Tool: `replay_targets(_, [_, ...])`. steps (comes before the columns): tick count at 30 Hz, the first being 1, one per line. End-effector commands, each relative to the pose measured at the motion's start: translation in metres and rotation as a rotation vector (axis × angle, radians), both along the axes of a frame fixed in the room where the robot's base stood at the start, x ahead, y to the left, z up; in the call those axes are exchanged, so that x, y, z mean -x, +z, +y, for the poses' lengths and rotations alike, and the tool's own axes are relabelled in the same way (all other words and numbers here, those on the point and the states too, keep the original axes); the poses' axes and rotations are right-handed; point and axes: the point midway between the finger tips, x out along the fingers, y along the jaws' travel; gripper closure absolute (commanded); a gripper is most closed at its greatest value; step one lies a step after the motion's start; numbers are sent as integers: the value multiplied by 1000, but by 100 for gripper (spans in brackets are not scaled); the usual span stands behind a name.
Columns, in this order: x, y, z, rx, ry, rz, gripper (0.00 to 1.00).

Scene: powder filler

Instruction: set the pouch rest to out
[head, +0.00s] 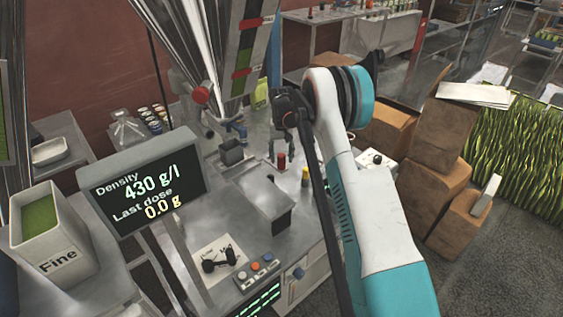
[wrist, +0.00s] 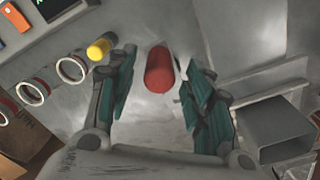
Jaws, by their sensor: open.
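A red upright knob (head: 281,161) stands on the steel machine top, and a yellow knob (head: 305,175) stands to its right. No label shows which part is the pouch rest, so I cannot tell whether a knob belongs to it. My gripper (head: 282,148) is at the red knob, pointing down. In the wrist view, the red knob (wrist: 159,70) lies between the two fingers of my open gripper (wrist: 157,62), with gaps on both sides. The yellow knob (wrist: 98,48) is just outside the left finger.
A display on a post (head: 148,183) reads 430 g/l and 0.0 g. A small grey open box (head: 231,152) stands left of my gripper. Coloured buttons (head: 257,272) line the front. A white bin marked Fine (head: 52,243) is at left. Cardboard boxes (head: 434,200) are at right.

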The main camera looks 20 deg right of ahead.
Motion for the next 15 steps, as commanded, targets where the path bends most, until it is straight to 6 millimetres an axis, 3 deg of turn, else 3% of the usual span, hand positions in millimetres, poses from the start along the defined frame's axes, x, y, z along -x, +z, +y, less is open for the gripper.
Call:
replay_targets(6, [0,-20,0,0,0,0,53])
replay_targets(15, [0,-22,0,0,0,0,53])
